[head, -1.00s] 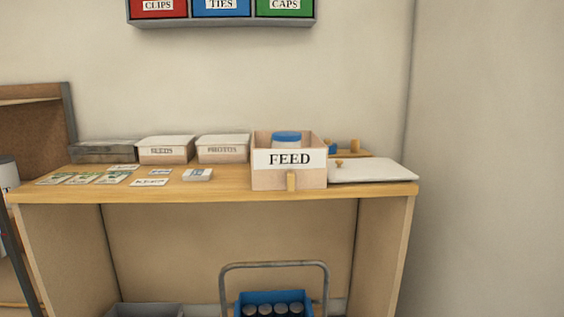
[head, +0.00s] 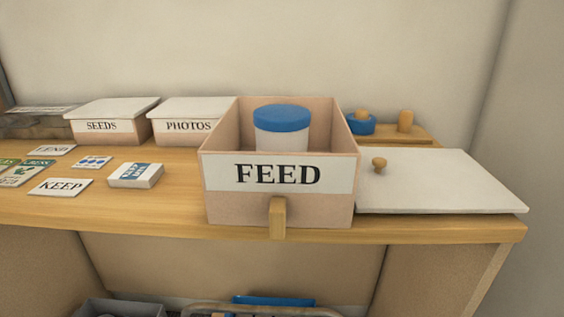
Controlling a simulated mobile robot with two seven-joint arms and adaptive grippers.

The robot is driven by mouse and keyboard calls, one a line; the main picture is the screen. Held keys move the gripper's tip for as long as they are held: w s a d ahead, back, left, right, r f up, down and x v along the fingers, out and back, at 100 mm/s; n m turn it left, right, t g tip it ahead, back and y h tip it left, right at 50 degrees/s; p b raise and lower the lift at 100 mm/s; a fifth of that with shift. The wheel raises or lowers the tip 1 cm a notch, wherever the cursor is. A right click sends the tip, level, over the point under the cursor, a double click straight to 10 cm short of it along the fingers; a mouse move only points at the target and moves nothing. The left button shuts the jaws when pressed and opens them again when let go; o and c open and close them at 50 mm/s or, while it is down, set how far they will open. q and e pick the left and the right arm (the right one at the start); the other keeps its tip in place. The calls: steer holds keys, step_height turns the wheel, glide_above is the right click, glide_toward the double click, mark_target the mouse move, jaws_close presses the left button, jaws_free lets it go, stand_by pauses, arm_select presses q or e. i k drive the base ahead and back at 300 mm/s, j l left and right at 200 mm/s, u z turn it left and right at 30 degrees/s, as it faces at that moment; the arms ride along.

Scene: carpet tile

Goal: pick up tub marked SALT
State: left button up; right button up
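A white tub with a blue lid (head: 281,128) stands upright inside an open box marked FEED (head: 214,185) on the wooden bench. The box's front wall hides the lower part of the tub, and no SALT marking shows on what is visible. Neither of my grippers is in the head view.
A white lid with a knob (head: 450,185) lies right of the box. Lidded boxes marked SEEDS (head: 105,118) and PHOTOS (head: 188,125) stand at the back left. Cards, including one marked KEEP (head: 60,187), lie on the bench (head: 120,215).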

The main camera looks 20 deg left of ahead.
mark_target(280, 128)
steer(key=i, duration=0.1)
steer(key=j+z, duration=0.15)
steer(key=j, duration=0.7)
steer(key=k+l, duration=0.15)
steer(key=k, duration=0.2)
steer(key=k+j, duration=0.45)
steer(key=i+l, duration=0.15)
steer(key=i, duration=0.2)
steer(key=i+l, duration=0.1)
steer(key=i, duration=0.3)
